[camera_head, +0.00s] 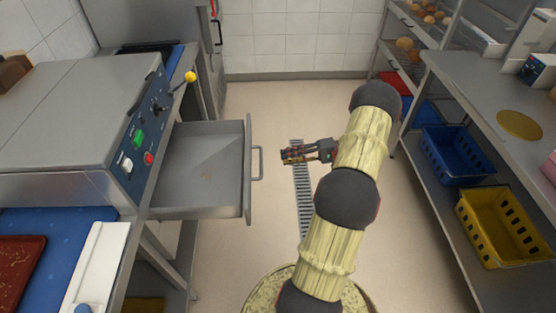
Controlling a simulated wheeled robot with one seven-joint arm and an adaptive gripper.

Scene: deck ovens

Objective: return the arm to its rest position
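My arm rises from the bottom middle of the head view and reaches forward over the floor. My gripper (290,155) is at its far end, pointing left above the floor drain (304,200). It is small in the picture, and I cannot tell whether its fingers are open or shut. I see nothing clearly held in it. It is apart from the open drawer (207,170), whose handle (257,163) is a short way to its left.
A steel machine (85,100) with a control panel (150,118) and a yellow-knobbed lever (190,77) stands left. A steel table (490,100) with blue (455,152) and yellow (508,226) crates below stands right. The floor between is free.

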